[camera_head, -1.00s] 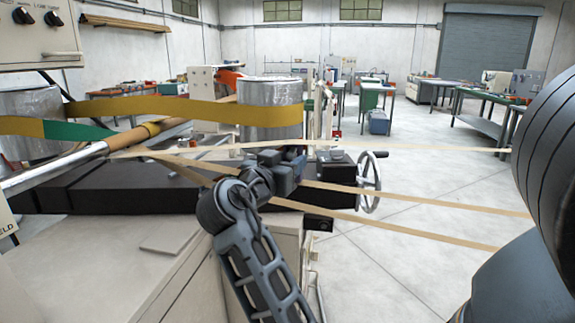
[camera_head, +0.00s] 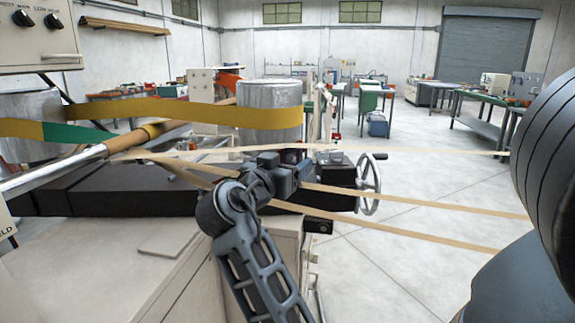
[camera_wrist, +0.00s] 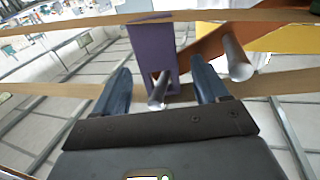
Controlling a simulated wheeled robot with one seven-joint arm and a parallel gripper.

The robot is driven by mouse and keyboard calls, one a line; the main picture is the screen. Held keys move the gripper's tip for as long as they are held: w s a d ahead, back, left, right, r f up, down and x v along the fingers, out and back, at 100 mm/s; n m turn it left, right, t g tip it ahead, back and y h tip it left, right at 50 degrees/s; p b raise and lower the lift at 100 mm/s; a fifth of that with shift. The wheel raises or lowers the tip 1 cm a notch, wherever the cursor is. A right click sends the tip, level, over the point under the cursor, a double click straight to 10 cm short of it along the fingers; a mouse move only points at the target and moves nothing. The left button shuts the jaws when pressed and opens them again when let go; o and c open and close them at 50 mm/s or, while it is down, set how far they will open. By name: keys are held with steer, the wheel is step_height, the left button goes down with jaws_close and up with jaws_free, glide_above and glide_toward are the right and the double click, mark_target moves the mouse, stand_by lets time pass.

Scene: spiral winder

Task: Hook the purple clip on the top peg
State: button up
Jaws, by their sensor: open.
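In the wrist view, the purple clip (camera_wrist: 152,50) stands out ahead of my gripper, between the lines of its two fingers. Its top meets the upper tan strip (camera_wrist: 90,25), and a slot is near its lower end. A metal peg (camera_wrist: 157,90) shows at that slot; I cannot tell whether it passes through. A second metal peg (camera_wrist: 236,60) is to the right, apart from the clip. My gripper (camera_wrist: 160,66) is open, with its fingers spread on either side. In the head view my gripper (camera_head: 288,175) is at the strips, and the clip is not clearly visible.
Tan strips (camera_head: 440,152) stretch rightward past my gripper. A wide yellow band (camera_head: 180,110) runs to a silver roll (camera_head: 270,122) behind it. A handwheel (camera_head: 369,185) stands to the right. A black machine beam (camera_head: 110,188) lies left, above the beige cabinet.

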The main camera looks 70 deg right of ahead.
steer(key=w+a+b, duration=0.1)
steer(key=a+b, duration=0.1)
steer(key=a, duration=0.6)
steer(key=w+a+f+n+t+y+p, duration=0.1)
steer(key=a+f+n+t+y, duration=0.3)
steer(key=a+f+n+t, duration=0.45)
steer(key=w+a+f+n+t+y, duration=0.1)
steer(key=a+f+n+t+y, duration=0.45)
steer(key=f+n, duration=0.55)
steer(key=s+a+f+n+t+y, duration=0.25)
steer(key=s+a+f+y, duration=0.2)
steer(key=s+a, duration=0.5)
steer(key=s+a+r+m+t+y, duration=0.1)
steer(key=s+a+r+y, duration=0.2)
steer(key=s, duration=0.7)
step_height(320, 180, up, 3)
steer(key=a, duration=0.3)
steer(key=shift+s+f+m+t+y+p, duration=0.2)
steer(key=shift+m+t+y+p, duration=0.1)
steer(key=shift+m+t, duration=0.1)
